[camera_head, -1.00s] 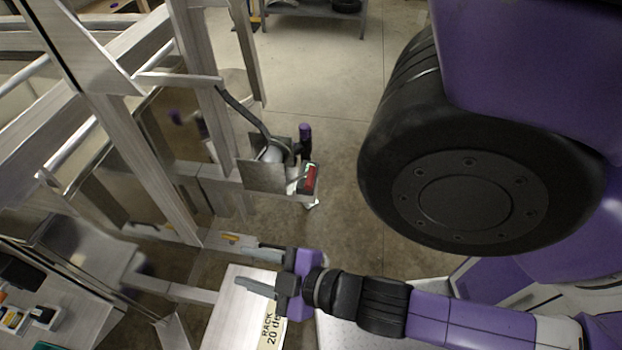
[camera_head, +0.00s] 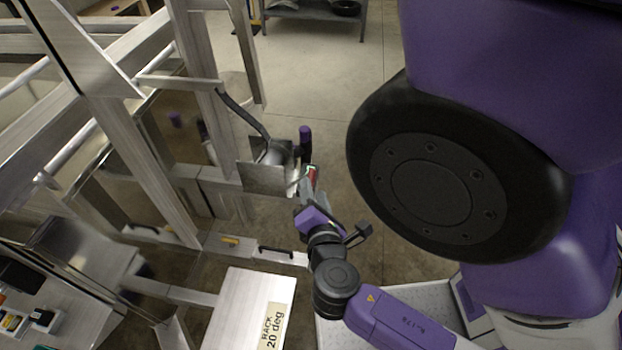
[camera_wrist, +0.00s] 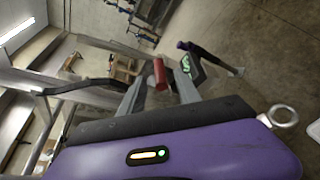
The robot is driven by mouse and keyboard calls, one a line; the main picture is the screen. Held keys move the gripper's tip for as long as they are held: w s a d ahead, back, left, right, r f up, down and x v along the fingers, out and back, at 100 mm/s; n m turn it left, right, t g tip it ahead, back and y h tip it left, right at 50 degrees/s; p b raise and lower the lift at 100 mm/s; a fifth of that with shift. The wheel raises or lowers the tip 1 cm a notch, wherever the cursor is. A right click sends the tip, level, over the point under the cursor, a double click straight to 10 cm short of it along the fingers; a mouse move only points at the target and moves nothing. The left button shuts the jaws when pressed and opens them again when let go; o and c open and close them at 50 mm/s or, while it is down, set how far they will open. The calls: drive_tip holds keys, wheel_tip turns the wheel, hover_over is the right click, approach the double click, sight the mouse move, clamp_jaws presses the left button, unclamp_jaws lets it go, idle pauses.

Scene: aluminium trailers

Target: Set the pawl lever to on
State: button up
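A winch with a grey drum and metal side plate (camera_head: 264,179) is mounted on the trailer frame in the head view. A small red lever grip (camera_head: 312,172) sits at its lower right; I take it for the pawl lever. In the wrist view the red grip (camera_wrist: 159,74) shows between my finger tips, with gaps on both sides. My gripper (camera_head: 314,192) is just below the winch in the head view. In the wrist view my gripper (camera_wrist: 158,90) has its two grey fingers apart and holds nothing. Whether the lever is on or off cannot be told.
The winch's crank has a purple handle (camera_head: 305,139), also seen in the wrist view (camera_wrist: 183,45). A black strap (camera_head: 243,112) runs from the winch up to the frame. A "RACK 20 deg" panel (camera_head: 240,305) lies below. Concrete floor is clear behind the winch.

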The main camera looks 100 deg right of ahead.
drive_tip(key=shift+p+x, duration=0.4)
drive_tip(key=shift+x, duration=2.15)
clamp_jaws()
drive_tip(key=shift+f, duration=0.1)
